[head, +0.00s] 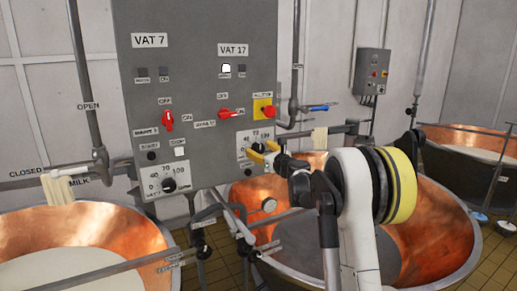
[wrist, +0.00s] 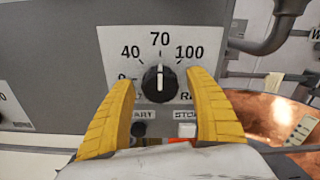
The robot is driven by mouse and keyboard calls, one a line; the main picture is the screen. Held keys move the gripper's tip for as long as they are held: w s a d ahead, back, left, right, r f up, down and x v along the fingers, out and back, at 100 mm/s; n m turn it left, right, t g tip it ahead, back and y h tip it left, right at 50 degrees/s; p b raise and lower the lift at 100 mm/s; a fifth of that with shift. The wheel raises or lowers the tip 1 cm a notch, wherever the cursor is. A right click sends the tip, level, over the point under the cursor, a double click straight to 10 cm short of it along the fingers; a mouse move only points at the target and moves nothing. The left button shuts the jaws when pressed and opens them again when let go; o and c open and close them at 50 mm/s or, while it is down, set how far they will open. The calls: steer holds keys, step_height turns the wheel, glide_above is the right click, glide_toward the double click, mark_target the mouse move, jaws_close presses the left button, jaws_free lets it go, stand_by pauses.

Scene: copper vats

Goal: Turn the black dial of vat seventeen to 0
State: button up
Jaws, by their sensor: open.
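The black dial (wrist: 159,84) of vat seventeen sits on a white scale plate (wrist: 115,42) marked 40, 70 and 100. Its white pointer line points up, at about 70. The mark at the lower left, partly behind a finger, looks like 0. My gripper (wrist: 160,88) is open, with one yellow finger on each side of the dial and a visible gap to it on both sides. In the head view my gripper (head: 262,153) is at the plate under the VAT 17 label (head: 233,49) and largely covers the dial.
The grey panel (head: 190,75) also carries a red switch (head: 226,113), a yellow-backed red switch (head: 264,108) and the VAT 7 dial (head: 169,185). START and STOP buttons lie just below the dial. A pipe (wrist: 280,30) runs to the right. Copper vats (head: 435,235) stand below.

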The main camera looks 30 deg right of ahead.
steer(key=shift+w, duration=0.4)
steer(key=c, duration=1.2)
steer(key=shift+n, duration=0.4)
steer(key=n+b, duration=0.2)
steer(key=n, duration=0.2)
steer(key=shift+a, duration=0.1)
steer(key=n+b, duration=0.1)
steer(key=n, duration=0.3)
steer(key=shift+f, duration=0.1)
steer(key=n+b, duration=0.1)
steer(key=n, duration=0.4)
steer(key=shift+n+b, duration=0.55)
steer(key=shift+n, duration=1.45)
